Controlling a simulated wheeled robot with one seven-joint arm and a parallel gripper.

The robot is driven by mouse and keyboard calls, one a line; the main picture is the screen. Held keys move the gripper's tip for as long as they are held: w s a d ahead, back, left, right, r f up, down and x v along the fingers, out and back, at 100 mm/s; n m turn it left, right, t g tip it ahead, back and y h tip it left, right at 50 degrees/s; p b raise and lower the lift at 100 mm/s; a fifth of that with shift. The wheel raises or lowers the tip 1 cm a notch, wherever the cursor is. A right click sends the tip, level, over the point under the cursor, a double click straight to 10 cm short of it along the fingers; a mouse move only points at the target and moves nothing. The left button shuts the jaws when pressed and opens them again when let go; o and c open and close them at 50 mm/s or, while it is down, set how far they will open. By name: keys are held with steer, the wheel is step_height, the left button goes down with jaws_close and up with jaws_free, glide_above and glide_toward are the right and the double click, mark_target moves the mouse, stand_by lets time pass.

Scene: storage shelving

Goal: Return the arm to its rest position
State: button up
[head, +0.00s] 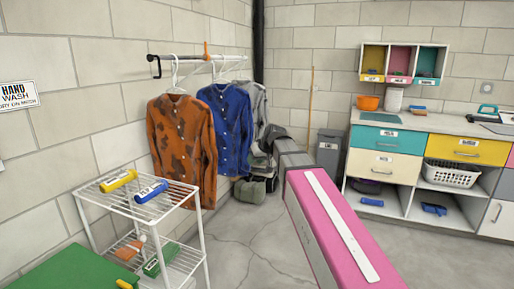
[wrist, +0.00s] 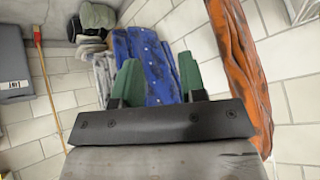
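My arm (head: 335,225), pink with a white strip, reaches out from the lower right toward the back corner in the head view. Its far end is grey, and my gripper's fingers cannot be made out there. In the wrist view my gripper (wrist: 160,78) shows two green fingers standing apart with nothing held between them. The blue shirt (wrist: 150,50) hangs behind the fingers. The wrist view is tilted.
An orange stained shirt (head: 182,145) and the blue shirt (head: 228,125) hang from a wall rail (head: 180,58). A white wire rack (head: 145,208) stands at left. A counter (head: 430,124) with drawers stands at right, beside a grey bin (head: 328,150). Some floor (head: 245,245) is clear.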

steer(key=s+d+f+m+g+h, duration=0.1)
steer(key=s+d+f+m, duration=0.1)
steer(key=s+d+f, duration=0.4)
steer(key=s+d+f+m+g+h, duration=0.1)
steer(key=s+d+f, duration=0.6)
steer(key=f, duration=0.8)
steer(key=s+d+f+m+g+h, duration=0.2)
steer(key=s+d+f+g+h, duration=0.1)
steer(key=s+d+f, duration=0.3)
step_height(320, 180, down, 4)
steer(key=shift+s+d+f+m, duration=0.25)
steer(key=shift+s+d+m, duration=0.05)
steer(key=shift+s, duration=0.8)
steer(key=shift+a, duration=0.1)
